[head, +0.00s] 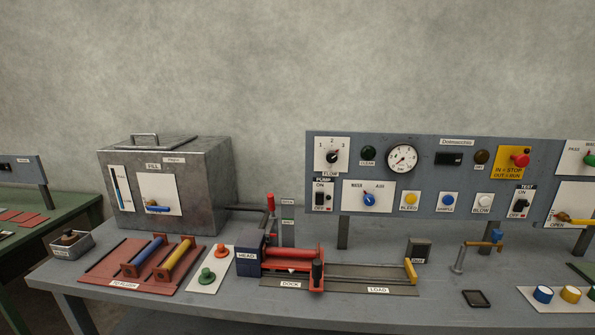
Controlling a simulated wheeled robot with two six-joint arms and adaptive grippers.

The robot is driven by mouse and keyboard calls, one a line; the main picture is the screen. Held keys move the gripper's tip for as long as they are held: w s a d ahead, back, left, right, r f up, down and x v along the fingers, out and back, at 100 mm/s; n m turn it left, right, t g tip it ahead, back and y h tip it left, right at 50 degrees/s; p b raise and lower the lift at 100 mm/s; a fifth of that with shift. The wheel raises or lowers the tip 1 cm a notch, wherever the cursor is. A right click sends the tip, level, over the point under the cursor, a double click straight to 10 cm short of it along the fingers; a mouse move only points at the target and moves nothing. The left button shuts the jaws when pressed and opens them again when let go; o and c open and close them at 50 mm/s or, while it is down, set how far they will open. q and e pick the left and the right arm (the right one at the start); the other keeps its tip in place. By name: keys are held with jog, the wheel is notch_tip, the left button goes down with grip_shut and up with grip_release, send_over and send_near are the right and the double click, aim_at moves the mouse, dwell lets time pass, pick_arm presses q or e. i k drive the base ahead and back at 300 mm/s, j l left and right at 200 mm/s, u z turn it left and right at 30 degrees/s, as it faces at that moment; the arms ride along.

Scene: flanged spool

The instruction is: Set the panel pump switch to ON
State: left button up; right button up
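The pump switch (321,200) is a small black switch on a white plate at the lower left of the blue-grey panel (430,153). The plate reads PUMP, with ON above the switch and OFF below it. The lever is too small for me to tell its position with certainty. Neither of my grippers shows in the head view, and nothing covers the switch.
Left of the pump plate stands a grey metal tank (200,165). A similar TEST switch (519,206) sits at the panel's right.

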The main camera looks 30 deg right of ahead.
aim_at(319, 196)
jog(key=z, duration=2)
jog(key=i+l+u, duration=0.7)
jog(key=l, duration=0.3)
jog(key=i+l+u, duration=0.2)
jog(key=l, duration=0.2)
jog(key=i+l+u, duration=0.1)
jog(key=l+u, duration=0.15)
jog(key=l, duration=0.2)
